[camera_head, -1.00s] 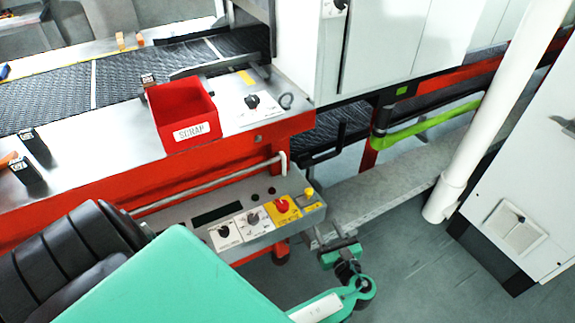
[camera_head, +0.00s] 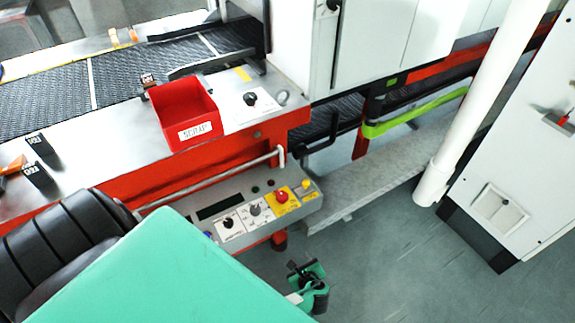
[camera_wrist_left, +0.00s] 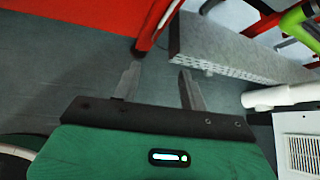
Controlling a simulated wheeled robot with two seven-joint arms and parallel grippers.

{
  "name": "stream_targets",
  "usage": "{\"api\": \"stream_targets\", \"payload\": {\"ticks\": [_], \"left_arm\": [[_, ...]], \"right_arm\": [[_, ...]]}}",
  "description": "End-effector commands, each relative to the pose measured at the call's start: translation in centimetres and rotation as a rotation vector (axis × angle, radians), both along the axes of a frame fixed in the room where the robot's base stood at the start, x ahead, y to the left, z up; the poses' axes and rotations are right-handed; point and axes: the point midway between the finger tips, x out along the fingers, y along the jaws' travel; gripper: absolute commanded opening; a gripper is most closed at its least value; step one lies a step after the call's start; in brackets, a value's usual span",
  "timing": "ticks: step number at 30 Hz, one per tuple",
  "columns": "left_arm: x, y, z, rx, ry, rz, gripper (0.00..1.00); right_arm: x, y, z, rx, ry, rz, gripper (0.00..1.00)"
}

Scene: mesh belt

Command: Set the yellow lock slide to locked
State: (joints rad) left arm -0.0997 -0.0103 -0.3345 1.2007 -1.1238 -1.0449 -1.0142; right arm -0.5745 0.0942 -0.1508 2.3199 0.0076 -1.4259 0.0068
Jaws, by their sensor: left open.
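A small yellow piece (camera_head: 306,185), which looks like the lock slide, is at the right end of the grey control panel (camera_head: 232,240). It is too small to tell its position. Next to it is a red button (camera_head: 282,196) on a yellow plate. My left gripper (camera_head: 296,268) is below and in front of the panel, apart from it, over the floor. In the left wrist view its two fingers (camera_wrist_left: 158,84) are spread with nothing between them. The panel's controls are not seen in that view. My right gripper is not in view.
A red scrap bin (camera_head: 186,108) stands on the machine top beside the mesh belt (camera_head: 50,85). A handrail (camera_head: 215,178) runs above the panel. A grey beam (camera_head: 375,185) and a white pipe (camera_head: 478,125) are to the right. Open floor (camera_head: 400,265) lies in front.

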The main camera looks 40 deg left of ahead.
Motion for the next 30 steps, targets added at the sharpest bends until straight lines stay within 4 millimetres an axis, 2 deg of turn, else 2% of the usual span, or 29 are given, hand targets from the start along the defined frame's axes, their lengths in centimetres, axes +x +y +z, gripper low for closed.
{"api": "stream_targets", "payload": {"ticks": [9,15,26,29,30], "left_arm": [[-3.7,0.0,-3.4,-0.182,0.024,0.08,0.43],[-4.9,-0.1,-4.5,-0.238,0.03,0.112,0.43],[-5.1,-0.1,-4.8,-0.248,0.03,0.118,0.43],[-4.6,-0.3,-4.7,-0.236,0.023,0.106,0.43],[-3.9,-0.5,-4.5,-0.22,0.017,0.092,0.43]], "right_arm": [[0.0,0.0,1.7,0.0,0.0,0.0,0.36],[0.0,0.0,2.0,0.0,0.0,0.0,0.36],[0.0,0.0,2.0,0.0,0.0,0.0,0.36],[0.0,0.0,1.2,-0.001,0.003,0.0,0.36],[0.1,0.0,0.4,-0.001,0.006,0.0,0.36]]}}
